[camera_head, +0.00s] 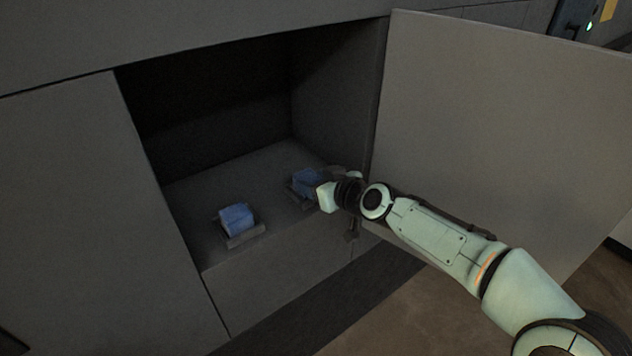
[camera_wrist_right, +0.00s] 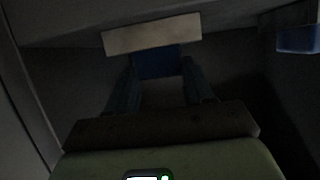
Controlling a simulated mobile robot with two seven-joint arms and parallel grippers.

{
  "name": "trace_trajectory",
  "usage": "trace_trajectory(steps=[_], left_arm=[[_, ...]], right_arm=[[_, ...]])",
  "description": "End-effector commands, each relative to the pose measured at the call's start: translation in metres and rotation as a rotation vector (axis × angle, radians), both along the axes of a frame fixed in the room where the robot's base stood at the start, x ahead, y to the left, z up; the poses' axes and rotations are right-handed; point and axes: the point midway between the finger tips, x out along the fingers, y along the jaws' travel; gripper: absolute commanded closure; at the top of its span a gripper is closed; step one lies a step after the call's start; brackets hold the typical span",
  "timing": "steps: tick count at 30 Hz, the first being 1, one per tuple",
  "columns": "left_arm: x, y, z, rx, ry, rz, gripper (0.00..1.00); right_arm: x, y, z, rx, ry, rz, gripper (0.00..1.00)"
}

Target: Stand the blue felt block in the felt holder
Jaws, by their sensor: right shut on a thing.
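Two blue felt blocks are inside the open cabinet in the head view. One blue block (camera_head: 306,183) is at the right, and my right gripper (camera_head: 322,184) is shut on it; its fingers are mostly hidden there. The right wrist view shows blue (camera_wrist_right: 157,62) between the two fingers of my right gripper (camera_wrist_right: 158,76), with a pale bar (camera_wrist_right: 152,33) across its far end. The other blue block (camera_head: 237,218) sits on a small grey holder (camera_head: 246,236) at the left. Whether the held block touches a holder is unclear. My left gripper is not in view.
The cabinet floor (camera_head: 212,200) is bare between and behind the blocks. The open door (camera_head: 500,110) stands to the right, close to my right arm. A closed panel (camera_head: 90,200) bounds the opening at left. The cabinet's interior is dark.

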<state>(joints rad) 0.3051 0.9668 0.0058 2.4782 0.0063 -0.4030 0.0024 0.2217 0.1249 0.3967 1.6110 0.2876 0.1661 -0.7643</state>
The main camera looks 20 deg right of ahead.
Motion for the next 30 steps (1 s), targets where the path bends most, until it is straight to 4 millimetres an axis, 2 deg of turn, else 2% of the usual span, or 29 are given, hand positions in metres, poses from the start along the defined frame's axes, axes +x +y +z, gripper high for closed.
trace_trajectory(steps=[5,6,8,20,26,30], left_arm=[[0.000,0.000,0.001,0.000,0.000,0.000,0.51],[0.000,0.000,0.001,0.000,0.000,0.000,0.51],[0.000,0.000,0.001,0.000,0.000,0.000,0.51],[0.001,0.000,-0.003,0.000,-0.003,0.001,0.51],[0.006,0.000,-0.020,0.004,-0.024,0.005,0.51],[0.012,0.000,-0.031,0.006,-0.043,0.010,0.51]], right_arm=[[0.000,0.000,0.001,0.000,-0.001,0.000,0.77],[0.000,0.000,0.001,0.000,-0.001,0.000,0.38],[0.000,0.000,0.001,0.000,-0.001,0.000,0.19],[-0.005,-0.002,0.002,0.001,-0.002,-0.002,0.18],[-0.030,-0.012,0.012,-0.003,-0.004,-0.004,0.18],[-0.057,-0.021,0.023,-0.003,-0.005,-0.003,0.18]])
